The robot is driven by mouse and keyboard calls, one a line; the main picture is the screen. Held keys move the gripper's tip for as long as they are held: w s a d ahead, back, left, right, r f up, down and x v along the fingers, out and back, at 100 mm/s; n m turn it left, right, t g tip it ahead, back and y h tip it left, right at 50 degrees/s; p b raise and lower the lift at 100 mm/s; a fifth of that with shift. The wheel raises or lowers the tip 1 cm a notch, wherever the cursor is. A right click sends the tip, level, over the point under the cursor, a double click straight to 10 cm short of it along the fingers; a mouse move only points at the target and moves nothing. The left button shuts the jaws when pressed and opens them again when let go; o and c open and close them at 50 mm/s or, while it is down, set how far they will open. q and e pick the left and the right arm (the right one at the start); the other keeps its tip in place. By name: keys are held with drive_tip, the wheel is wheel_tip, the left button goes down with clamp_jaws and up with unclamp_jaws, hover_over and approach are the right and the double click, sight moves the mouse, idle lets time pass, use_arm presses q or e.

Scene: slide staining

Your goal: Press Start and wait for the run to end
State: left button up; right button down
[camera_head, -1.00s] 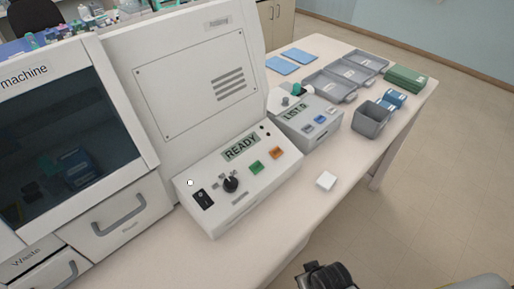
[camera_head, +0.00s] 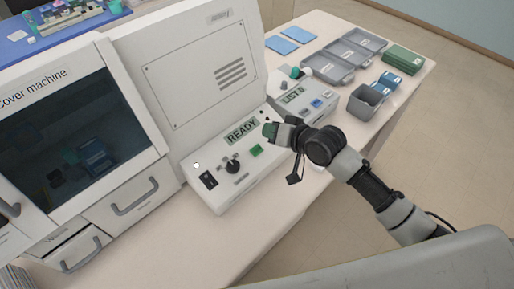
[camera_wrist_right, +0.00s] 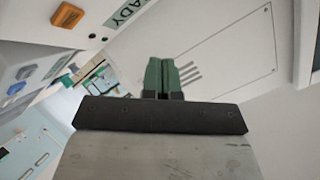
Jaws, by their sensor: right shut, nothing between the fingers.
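The control panel (camera_head: 215,198) of the cover machine has a display (camera_head: 242,130) reading READY. On it are a green button (camera_head: 257,150), a black knob (camera_head: 233,166) and a black switch (camera_head: 208,180). An orange button (camera_wrist_right: 67,15) shows in the right wrist view; in the head view my right gripper hides it. My right gripper (camera_head: 271,130) is over the right end of the panel, with its green fingertips together and empty. The fingers (camera_wrist_right: 161,75) also show in the right wrist view. Whether they touch the panel cannot be told. My left gripper is not in view.
Right of the panel is a smaller box with a LIST 0 display (camera_head: 293,95). Grey trays (camera_head: 342,69), a grey bin (camera_head: 365,103) and a green stack (camera_head: 403,59) stand farther right. A drawer handle (camera_head: 135,197) sticks out at the left.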

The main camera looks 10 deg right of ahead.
drive_tip(key=shift+f, duration=0.1)
drive_tip(key=b, duration=0.5)
hover_over(257, 150)
drive_tip(key=s+d, duration=0.2)
drive_tip(key=f, duration=0.6)
drive_tip(key=shift+w+a+f, duration=0.1)
drive_tip(key=shift+w+f, duration=0.15)
drive_tip(key=shift+f, duration=0.1)
drive_tip(key=shift+w+a+f+b, duration=0.15)
drive_tip(key=shift+f+b, duration=0.2)
drive_tip(key=shift+f, duration=0.05)
drive_tip(key=shift+w+a+f+b, duration=0.1)
drive_tip(key=shift+w+f+b, duration=0.05)
drive_tip(key=shift+f+b, duration=0.2)
drive_tip(key=shift+f, duration=0.15)
idle(0.4)
drive_tip(key=shift+w+f, duration=0.1)
drive_tip(key=shift+f, duration=0.15)
